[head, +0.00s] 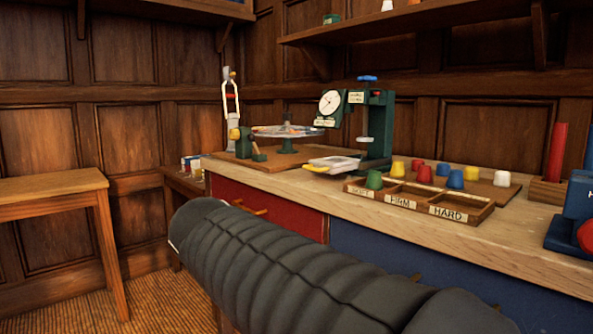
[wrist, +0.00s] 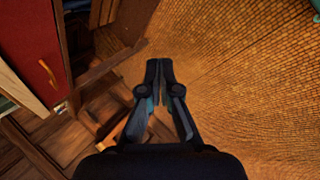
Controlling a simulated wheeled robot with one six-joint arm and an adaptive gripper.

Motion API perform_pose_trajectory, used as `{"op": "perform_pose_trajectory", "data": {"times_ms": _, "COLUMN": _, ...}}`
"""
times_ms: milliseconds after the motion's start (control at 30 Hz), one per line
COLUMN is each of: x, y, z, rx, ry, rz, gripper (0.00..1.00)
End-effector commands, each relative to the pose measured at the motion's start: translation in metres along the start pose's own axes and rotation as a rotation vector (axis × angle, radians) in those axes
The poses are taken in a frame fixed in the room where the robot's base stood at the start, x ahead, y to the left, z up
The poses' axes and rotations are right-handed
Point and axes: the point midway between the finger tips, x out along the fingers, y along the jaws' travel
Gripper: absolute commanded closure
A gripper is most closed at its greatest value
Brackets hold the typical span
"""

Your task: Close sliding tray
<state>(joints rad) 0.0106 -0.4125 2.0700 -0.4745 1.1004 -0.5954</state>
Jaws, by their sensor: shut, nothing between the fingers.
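What looks like the sliding tray (head: 333,163), small and pale with a yellow handle at its front left, sticks out at the foot of a green test stand (head: 378,128) on the workbench in the head view. It extends toward the bench's front edge. The tray does not show in the wrist view. My gripper (wrist: 160,64) is shut and empty in the wrist view, over the floor and away from the tray. In the head view my dark arm crosses the foreground and the gripper is out of sight.
A labelled wooden sorting box (head: 418,203) and several coloured caps stand right of the tray. A dial gauge (head: 329,102) hangs left of the stand, near a round glass plate (head: 287,131). The bench has a red front (head: 262,205) with a handle. A wooden table (head: 55,187) stands left.

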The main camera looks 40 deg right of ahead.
Motion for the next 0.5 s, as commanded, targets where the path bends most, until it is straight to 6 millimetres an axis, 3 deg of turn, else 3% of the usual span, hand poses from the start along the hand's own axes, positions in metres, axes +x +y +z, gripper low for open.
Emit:
{"op": "perform_pose_trajectory", "data": {"times_ms": 100, "x": 0.000, "y": 0.069, "z": -0.010, "rx": -0.267, "ry": -0.147, "rz": 0.095, "gripper": 1.00}}
{"op": "perform_pose_trajectory", "data": {"times_ms": 300, "x": -0.010, "y": 0.177, "z": -0.026, "rx": -0.683, "ry": -0.455, "rz": 0.191, "gripper": 1.00}}
{"op": "perform_pose_trajectory", "data": {"times_ms": 500, "x": -0.024, "y": 0.254, "z": -0.042, "rx": -0.966, "ry": -0.756, "rz": 0.191, "gripper": 1.00}}
